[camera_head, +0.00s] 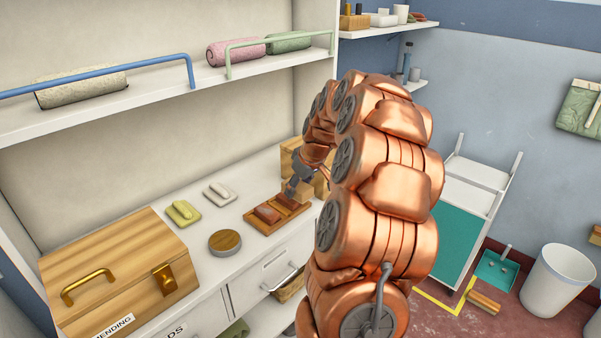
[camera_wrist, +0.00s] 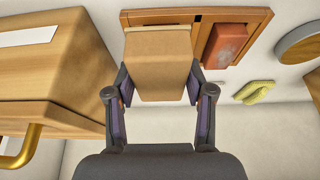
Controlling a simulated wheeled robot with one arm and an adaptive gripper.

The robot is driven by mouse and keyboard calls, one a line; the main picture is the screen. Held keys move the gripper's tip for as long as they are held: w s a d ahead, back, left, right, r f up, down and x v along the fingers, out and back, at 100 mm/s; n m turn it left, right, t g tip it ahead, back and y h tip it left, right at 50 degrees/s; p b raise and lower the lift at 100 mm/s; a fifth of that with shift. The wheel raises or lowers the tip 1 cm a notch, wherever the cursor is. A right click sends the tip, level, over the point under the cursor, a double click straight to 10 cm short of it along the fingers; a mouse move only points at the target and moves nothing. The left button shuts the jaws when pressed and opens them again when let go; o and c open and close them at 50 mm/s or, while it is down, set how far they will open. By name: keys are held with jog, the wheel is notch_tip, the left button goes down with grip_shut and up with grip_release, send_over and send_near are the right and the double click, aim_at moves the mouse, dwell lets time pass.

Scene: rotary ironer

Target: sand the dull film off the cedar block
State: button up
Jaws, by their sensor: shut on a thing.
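A reddish-brown block (camera_wrist: 226,44), which looks like the cedar block, lies in one side of a shallow wooden tray (camera_wrist: 258,14). In the head view the block (camera_head: 267,214) and tray (camera_head: 251,221) are on the white counter. My gripper (camera_head: 297,186) is at the tray's far right end. In the wrist view my gripper (camera_wrist: 158,92) is shut on a tan block (camera_wrist: 158,74) with a brownish top band, likely a sanding block. It covers the tray's other side, beside the reddish block. I cannot tell whether it touches the tray.
A wooden box (camera_wrist: 50,75) with a brass handle stands close beside my gripper. A large wooden chest (camera_head: 120,265) stands farther left.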

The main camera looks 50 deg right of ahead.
jog(key=shift+w+a+r, duration=0.1)
jog(key=shift+r, duration=2.55)
